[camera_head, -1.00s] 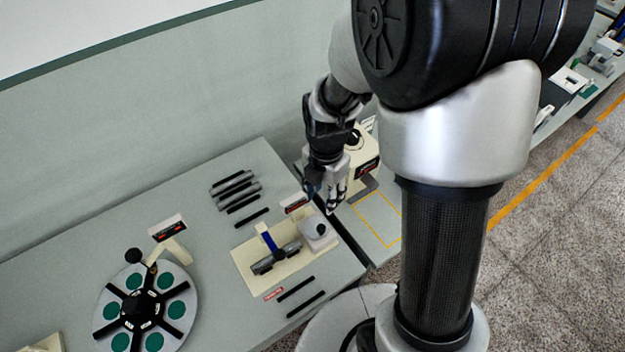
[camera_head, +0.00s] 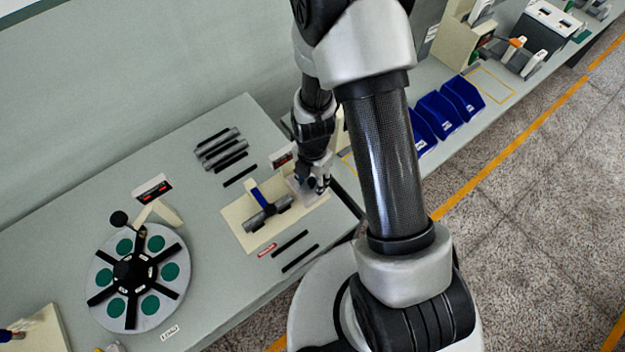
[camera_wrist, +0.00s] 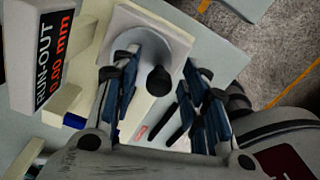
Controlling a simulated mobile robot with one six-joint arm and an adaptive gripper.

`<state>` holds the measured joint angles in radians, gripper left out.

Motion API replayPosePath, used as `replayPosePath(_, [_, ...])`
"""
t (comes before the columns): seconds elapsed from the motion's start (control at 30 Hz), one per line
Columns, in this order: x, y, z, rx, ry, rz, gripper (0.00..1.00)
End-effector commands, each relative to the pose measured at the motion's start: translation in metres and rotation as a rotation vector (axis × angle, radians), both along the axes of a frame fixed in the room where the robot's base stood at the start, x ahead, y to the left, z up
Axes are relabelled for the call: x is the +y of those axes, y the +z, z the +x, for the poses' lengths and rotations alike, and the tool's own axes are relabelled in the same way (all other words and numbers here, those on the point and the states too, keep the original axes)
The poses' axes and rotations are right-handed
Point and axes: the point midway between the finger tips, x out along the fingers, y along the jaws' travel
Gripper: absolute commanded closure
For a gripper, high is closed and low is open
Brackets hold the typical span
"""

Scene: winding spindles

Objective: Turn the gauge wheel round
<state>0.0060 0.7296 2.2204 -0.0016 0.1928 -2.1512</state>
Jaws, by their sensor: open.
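The gauge wheel (camera_wrist: 128,42) is a pale grey disc with a dark round knob (camera_wrist: 159,80) on a white block. In the wrist view my gripper (camera_wrist: 163,90) is open, with one finger on each side of the knob; contact cannot be told. In the head view my gripper (camera_head: 318,183) is low over the block and mostly hides the wheel. A white display (camera_wrist: 42,58) beside the wheel reads RUN-OUT 0.00 mm.
A cream plate (camera_head: 238,211) holds a dark spindle (camera_head: 268,214) with a blue lever. Dark rods (camera_head: 220,150) lie behind it. A grey turntable (camera_head: 112,307) with green discs stands at the left. Blue bins (camera_head: 437,113) stand at the right.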

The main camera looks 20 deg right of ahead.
Motion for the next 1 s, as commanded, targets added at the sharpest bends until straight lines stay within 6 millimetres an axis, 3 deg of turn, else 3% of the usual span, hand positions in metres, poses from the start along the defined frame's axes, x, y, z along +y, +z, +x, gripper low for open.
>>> replayPosePath(0.33, [0.0,-0.0027,0.0007,-0.002,0.0,0.0,0.6])
replayPosePath(0.9, [0.0,-0.0026,0.0005,-0.001,0.0,0.0,0.98])
replayPosePath(1.0, [0.0,-0.0026,0.0005,-0.001,0.0,0.0,1.0])
